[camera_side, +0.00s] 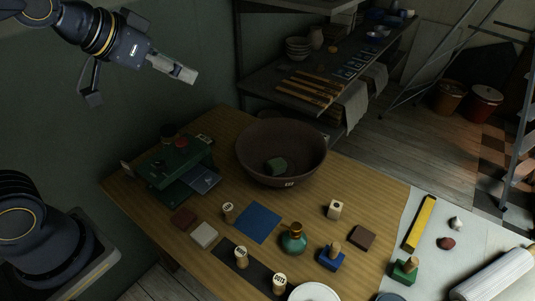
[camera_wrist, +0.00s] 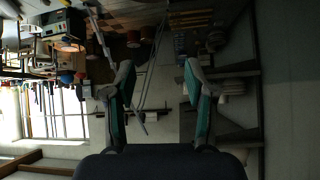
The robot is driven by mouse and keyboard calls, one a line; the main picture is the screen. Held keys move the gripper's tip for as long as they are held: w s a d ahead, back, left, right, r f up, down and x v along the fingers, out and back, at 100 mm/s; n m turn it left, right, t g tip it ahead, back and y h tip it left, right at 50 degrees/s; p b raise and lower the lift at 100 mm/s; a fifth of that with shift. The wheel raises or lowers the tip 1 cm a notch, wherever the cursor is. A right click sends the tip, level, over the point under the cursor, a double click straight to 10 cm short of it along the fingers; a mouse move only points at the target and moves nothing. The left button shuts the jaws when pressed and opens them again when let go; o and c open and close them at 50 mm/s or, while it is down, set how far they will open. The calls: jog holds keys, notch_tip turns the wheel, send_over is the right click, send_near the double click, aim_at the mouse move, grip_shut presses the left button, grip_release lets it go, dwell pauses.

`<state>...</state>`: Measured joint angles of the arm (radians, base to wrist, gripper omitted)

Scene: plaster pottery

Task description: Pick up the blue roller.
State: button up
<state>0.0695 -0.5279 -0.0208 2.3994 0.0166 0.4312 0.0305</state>
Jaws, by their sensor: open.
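My gripper (camera_side: 178,70) is high at the upper left in the side view, far above the table. In the wrist view my gripper (camera_wrist: 158,72) shows two fingers apart with nothing between them. A blue block with a wooden knob (camera_side: 331,259) stands upright near the front middle of the table. No blue item is clearly roller-shaped; I cannot tell whether this block is the blue roller. A flat blue square (camera_side: 257,222) lies left of it. A pale cylinder like a rolling pin (camera_side: 494,277) lies at the lower right. The wrist view shows none of these.
A large brown bowl (camera_side: 256,145) holds a green lump (camera_side: 276,166). A teal bottle (camera_side: 293,239) stands close left of the blue block. A green knobbed block (camera_side: 405,269), a yellow bar (camera_side: 420,223) and a dark green stand (camera_side: 165,170) are also there. Shelves (camera_side: 300,85) rise behind.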

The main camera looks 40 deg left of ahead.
jog(key=w+d+f+m+h, duration=0.2)
jog(key=w+d+f, duration=0.1)
jog(key=w+d, duration=0.4)
jog(key=m+g+h, duration=0.2)
jog(key=m+g, duration=0.3)
send_over(335, 250)
jog(key=s+a, duration=0.5)
jog(key=a, duration=0.1)
notch_tip(335, 250, down, 25)
jog(key=x, duration=1)
jog(key=shift+a+f, duration=0.1)
jog(key=shift+f, duration=0.1)
jog(key=x, duration=0.6)
jog(key=shift+a, duration=0.1)
jog(key=shift+r, duration=0.1)
grip_shut()
